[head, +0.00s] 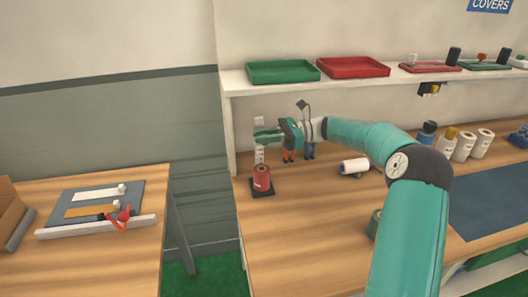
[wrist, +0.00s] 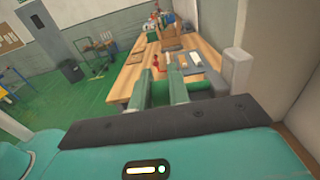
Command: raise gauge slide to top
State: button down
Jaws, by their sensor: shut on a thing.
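The gauge (head: 259,155) is a narrow white upright strip with dark marks, standing at the back left of the right-hand workbench. Its top end (head: 259,121) shows above my gripper and its lower part shows below. My gripper (head: 264,136) reaches leftward across the gauge, with its green fingers level at the strip's upper half. It is shut on the gauge slide, which the fingers hide.
A shelf above carries a green tray (head: 283,71) and a red tray (head: 352,67). A pale upright post (wrist: 237,72) stands right of my fingers.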

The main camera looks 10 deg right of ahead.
jog(key=shift+d+r, duration=0.1)
jog(key=shift+r, duration=0.15)
jog(key=c, duration=1.3)
grip_release()
jog(key=shift+d, duration=0.3)
jog(key=d, duration=1.3)
jog(key=shift+d, duration=0.1)
jog(key=shift+s, duration=0.1)
